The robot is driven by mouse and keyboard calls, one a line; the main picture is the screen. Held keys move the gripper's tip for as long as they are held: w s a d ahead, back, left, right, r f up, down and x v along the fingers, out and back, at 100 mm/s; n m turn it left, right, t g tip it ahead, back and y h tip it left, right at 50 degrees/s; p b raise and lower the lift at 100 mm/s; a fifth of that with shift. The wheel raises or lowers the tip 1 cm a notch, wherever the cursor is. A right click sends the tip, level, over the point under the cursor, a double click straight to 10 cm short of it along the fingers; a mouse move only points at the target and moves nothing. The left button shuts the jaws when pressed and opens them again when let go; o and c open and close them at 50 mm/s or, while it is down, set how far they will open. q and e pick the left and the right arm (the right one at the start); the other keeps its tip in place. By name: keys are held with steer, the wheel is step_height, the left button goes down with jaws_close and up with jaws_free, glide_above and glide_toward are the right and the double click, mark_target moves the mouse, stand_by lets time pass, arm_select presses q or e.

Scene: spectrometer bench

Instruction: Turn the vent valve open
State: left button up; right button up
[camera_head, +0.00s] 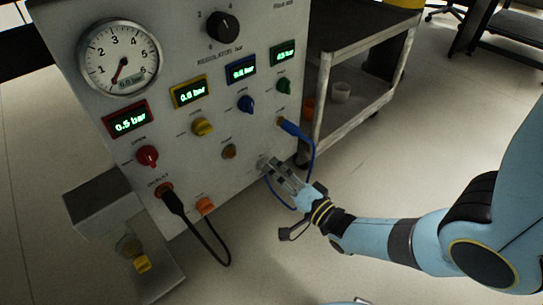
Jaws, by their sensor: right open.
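The grey control panel (190,110) fills the left half of the head view. It carries red (147,156), yellow (202,127), blue (245,103) and green (283,86) valve knobs, each below a small display. A brass-coloured knob (229,151) sits lower, near the middle. The small labels are too blurred to tell which knob is the vent valve. My right gripper (268,166) is open, with its fingertips at the panel's lower right, to the right of and below the brass knob. The fingers hide what lies right behind them. My left gripper is out of view.
A round gauge (119,58) and black regulator knob (222,27) are higher up. A grey cart (345,115) stands behind; open floor lies in front.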

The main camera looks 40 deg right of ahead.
steer(key=s, duration=0.9)
steer(key=shift+s+d, duration=0.25)
steer(key=shift+d, duration=0.15)
steer(key=shift+s, duration=0.1)
